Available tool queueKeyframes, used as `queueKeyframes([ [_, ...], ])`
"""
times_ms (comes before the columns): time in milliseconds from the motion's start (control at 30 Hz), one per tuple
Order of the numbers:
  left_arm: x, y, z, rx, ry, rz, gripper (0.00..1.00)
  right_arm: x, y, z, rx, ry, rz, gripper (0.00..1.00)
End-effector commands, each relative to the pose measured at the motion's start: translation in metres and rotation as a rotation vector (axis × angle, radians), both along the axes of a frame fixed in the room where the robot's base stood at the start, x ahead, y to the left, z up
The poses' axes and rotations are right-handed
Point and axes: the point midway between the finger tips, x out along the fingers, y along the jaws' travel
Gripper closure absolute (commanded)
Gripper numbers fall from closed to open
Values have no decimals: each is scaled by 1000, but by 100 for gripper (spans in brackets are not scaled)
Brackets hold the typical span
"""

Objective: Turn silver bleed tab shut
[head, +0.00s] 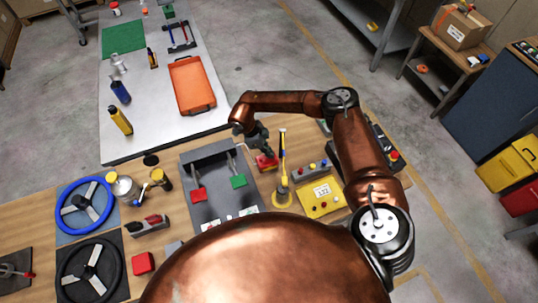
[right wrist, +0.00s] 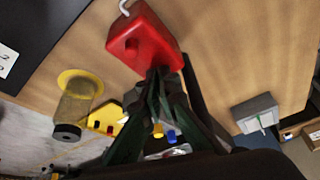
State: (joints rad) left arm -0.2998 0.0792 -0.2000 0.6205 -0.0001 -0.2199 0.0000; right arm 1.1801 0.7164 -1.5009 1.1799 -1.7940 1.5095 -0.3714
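My right gripper (head: 262,148) reaches in from the right, over a small red block (head: 266,162) on the wooden bench. In the right wrist view, the dark fingers of my right gripper (right wrist: 162,78) come together at their tips. They lie against or just in front of the lower edge of the red block (right wrist: 145,40), and I cannot tell if they touch it. A pale bent piece (right wrist: 125,7) rises from the block's far end. No silver bleed tab can be made out for certain; the fingers may hide it. My left gripper is not in view.
A yellow post (head: 282,165) and a yellow button box (head: 320,195) stand right of the block. A grey pedal unit (head: 205,160) is to its left. Two steering wheels (head: 85,207) lie farther left. The pale table (head: 150,140) holds an orange tray (head: 192,87).

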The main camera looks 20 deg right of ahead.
Motion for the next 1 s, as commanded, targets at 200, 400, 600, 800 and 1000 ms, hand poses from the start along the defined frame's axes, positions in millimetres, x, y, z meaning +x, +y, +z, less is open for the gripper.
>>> queueKeyframes([
  [200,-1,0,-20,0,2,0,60,3,-3,-3,-3,-1,-208,100],
  [400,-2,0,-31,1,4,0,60,4,-4,-2,-2,1,-398,100],
  [600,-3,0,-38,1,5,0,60,5,-5,-2,-1,1,-589,100],
  [800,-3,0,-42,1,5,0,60,5,-7,0,-2,1,-765,100],
  [1000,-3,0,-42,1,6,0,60,5,-8,0,-2,1,-906,100],
])
